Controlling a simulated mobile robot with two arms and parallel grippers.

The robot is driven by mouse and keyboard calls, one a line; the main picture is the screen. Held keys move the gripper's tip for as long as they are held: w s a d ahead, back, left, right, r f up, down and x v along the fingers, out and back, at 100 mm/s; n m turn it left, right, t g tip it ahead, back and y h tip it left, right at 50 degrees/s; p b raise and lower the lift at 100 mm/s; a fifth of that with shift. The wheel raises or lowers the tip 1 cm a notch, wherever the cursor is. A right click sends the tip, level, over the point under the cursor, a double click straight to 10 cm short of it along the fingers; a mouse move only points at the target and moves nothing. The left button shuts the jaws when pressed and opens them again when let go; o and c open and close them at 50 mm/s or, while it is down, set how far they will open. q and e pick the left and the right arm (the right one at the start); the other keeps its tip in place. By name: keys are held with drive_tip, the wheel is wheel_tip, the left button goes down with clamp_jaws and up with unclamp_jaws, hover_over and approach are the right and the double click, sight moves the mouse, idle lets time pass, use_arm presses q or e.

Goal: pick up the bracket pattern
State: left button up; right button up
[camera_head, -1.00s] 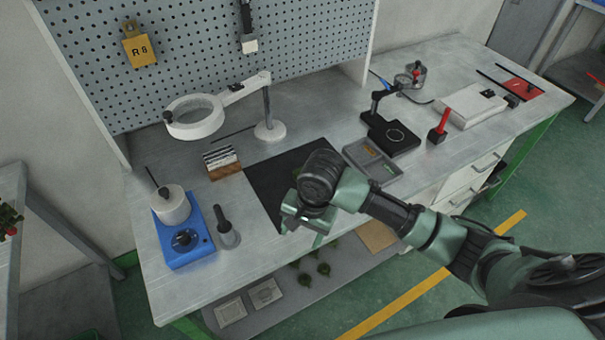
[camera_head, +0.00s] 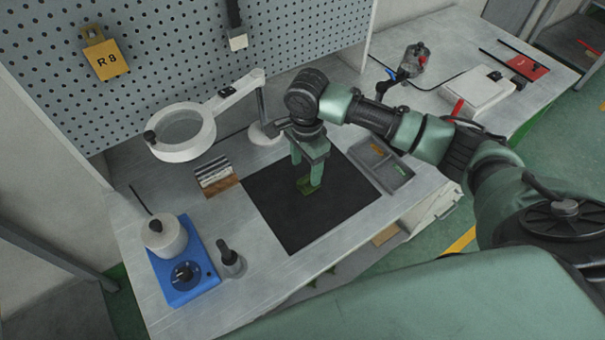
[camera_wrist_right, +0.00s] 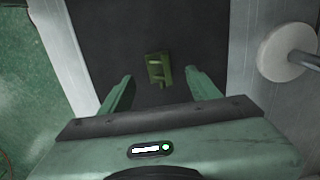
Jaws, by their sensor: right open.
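The bracket pattern, a small olive-green piece, lies on the black mat (camera_head: 275,205). In the head view the bracket pattern (camera_head: 306,187) shows at the fingertips of my right gripper (camera_head: 306,176), partly hidden by a finger. In the right wrist view the bracket pattern (camera_wrist_right: 157,69) lies ahead of the fingertips, roughly centred between them. My right gripper (camera_wrist_right: 160,75) is open, fingers pointing down, with nothing between the fingers that I can make out as held. My left gripper is not in view.
A magnifier lamp (camera_head: 181,133) stands behind the mat. A grey tray (camera_head: 381,168) with small pieces is to its right. A blue heater with a pot (camera_head: 183,272), a dark-handled tool (camera_head: 230,260) and a striped block (camera_head: 216,177) are to its left.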

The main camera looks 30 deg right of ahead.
sight(307, 186)
drive_tip(key=f, duration=0.2)
drive_tip(key=shift+s+f+p, duration=0.35)
drive_tip(key=shift+s, duration=0.05)
drive_tip(key=f, duration=0.3)
drive_tip(key=shift+w+f, duration=0.25)
drive_tip(key=shift+f, duration=0.05)
drive_tip(key=shift+d+f, duration=0.1)
drive_tip(key=shift+f, duration=0.1)
clamp_jaws()
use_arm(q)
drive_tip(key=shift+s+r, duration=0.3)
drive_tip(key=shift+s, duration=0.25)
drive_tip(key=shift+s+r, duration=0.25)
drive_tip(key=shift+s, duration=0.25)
